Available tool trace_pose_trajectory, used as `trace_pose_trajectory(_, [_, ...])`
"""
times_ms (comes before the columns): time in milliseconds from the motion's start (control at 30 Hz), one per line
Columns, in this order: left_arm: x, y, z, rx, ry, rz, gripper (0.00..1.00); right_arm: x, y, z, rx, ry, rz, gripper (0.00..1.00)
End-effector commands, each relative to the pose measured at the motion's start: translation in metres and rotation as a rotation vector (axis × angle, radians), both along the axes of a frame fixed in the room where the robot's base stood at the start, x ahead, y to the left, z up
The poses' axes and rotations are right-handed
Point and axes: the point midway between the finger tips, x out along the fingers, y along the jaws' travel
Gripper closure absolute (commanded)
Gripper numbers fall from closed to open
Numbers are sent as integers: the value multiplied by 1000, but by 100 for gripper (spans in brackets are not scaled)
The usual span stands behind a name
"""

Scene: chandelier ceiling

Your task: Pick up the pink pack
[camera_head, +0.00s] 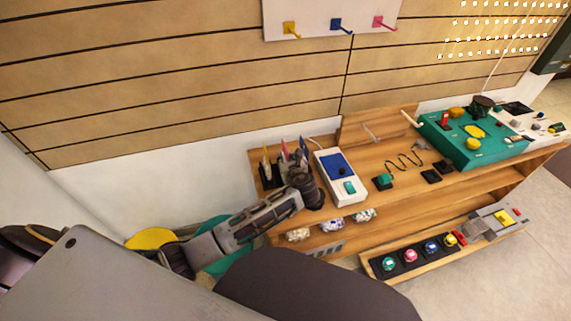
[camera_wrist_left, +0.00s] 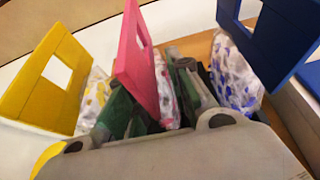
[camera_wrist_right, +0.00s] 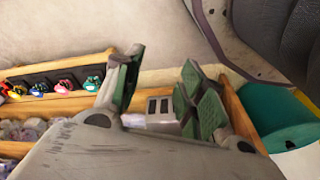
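The pink pack (camera_wrist_left: 138,62), a pink card with a clear bag of speckled pieces, stands between a yellow pack (camera_wrist_left: 50,80) and a blue pack (camera_wrist_left: 272,40) in the left wrist view. In the head view, the pink pack (camera_head: 284,153) stands at the left end of the wooden workbench. My left gripper (camera_head: 300,172) is at the packs. Its green-padded fingers (camera_wrist_left: 158,88) are on either side of the pink pack, apart; contact is hard to tell. My right gripper (camera_wrist_right: 162,75) is open and empty, above the bench's lower area.
A white panel with yellow, blue and pink hooks (camera_head: 341,25) hangs on the wall. A blue and white device (camera_head: 340,176) sits right of the packs. A green control box (camera_head: 470,140) is farther right. A tray of colored buttons (camera_head: 420,260) is in front.

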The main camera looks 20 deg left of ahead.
Motion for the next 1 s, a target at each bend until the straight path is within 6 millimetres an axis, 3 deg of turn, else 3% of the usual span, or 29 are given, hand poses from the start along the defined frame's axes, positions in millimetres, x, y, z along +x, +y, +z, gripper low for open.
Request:
trace_pose_trajectory(133, [0,0,0,0,0,0,100,0,0,-1,0,1,0,60])
trace_pose_trajectory(633, [0,0,6,0,0,0,100,-1,-1,-3,0,-2,-1,60])
trace_pose_trajectory(1000, [0,0,37,0,-2,-1,100,-3,-11,-30,-13,-18,-7,60])
